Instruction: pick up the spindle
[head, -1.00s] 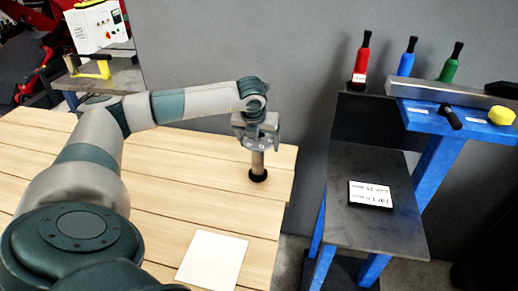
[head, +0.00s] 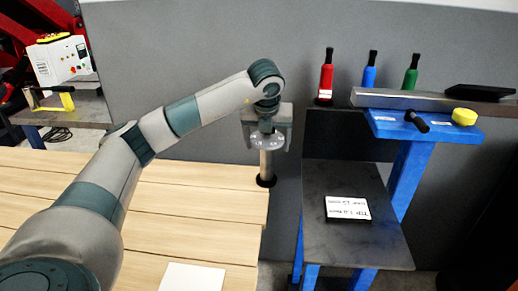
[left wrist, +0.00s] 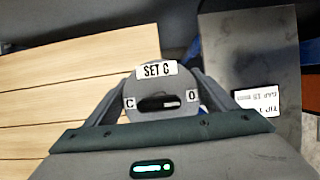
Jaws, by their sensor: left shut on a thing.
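In the left wrist view, a round grey spindle top (left wrist: 158,88) labelled SET C, C and O sits between the two fingers. The lower part of the spindle is hidden there. My right gripper is not in view.
The wooden table (head: 200,205) carries a white square (head: 193,278). To the right stands a dark shelf (head: 350,245) with a labelled plate (head: 347,209). Behind it are red (head: 326,78), blue (head: 369,75) and green (head: 411,75) bottle-like tools and a yellow knob (head: 464,116).

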